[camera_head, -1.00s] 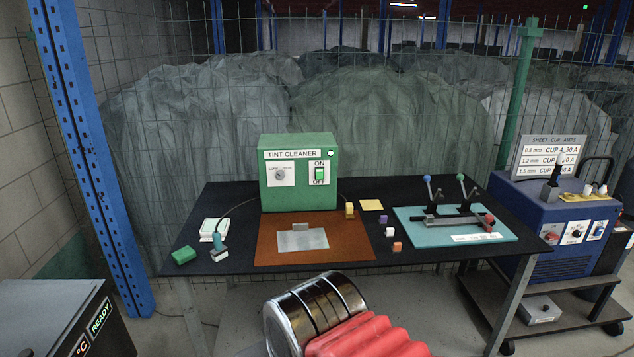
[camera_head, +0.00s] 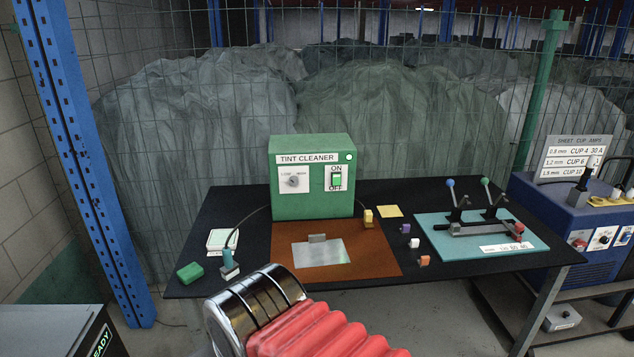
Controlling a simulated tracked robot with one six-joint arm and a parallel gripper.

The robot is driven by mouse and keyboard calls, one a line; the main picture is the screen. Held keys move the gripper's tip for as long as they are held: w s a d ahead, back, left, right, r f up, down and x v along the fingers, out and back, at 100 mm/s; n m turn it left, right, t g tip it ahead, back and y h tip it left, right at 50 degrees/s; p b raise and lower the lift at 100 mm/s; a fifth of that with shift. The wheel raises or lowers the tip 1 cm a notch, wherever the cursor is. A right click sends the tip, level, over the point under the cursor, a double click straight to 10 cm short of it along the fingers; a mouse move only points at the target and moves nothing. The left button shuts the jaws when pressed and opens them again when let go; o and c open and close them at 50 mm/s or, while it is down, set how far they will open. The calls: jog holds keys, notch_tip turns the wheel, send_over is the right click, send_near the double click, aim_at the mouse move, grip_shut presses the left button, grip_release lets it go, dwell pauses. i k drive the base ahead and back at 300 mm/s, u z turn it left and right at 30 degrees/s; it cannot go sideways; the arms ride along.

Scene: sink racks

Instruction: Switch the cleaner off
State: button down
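The tint cleaner (camera_head: 312,207) is a green box labelled TINT CLEANER, upright at the back of a black table. Its right front has a white plate with a green rocker switch (camera_head: 337,181) between ON above and OFF below. I cannot tell for sure which side is pressed. A small round lamp (camera_head: 349,157) at its upper right looks pale green. A knob (camera_head: 293,181) marked low to high sits left of the switch. My arm's chrome and red ribbed part shows at the bottom, in front of the table. My gripper's fingers are not in view.
A brown mat (camera_head: 375,262) with a metal plate (camera_head: 320,253) lies before the cleaner. A corded tool (camera_head: 227,262) stands left. Small blocks and a teal lever board (camera_head: 447,250) lie right. A blue machine (camera_head: 545,212) stands beyond; a blue post (camera_head: 75,150) rises left.

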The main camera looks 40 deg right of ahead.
aim_at(335, 176)
jog(key=z, duration=0.15)
jog(key=i, duration=1.1)
jog(key=z, duration=0.55)
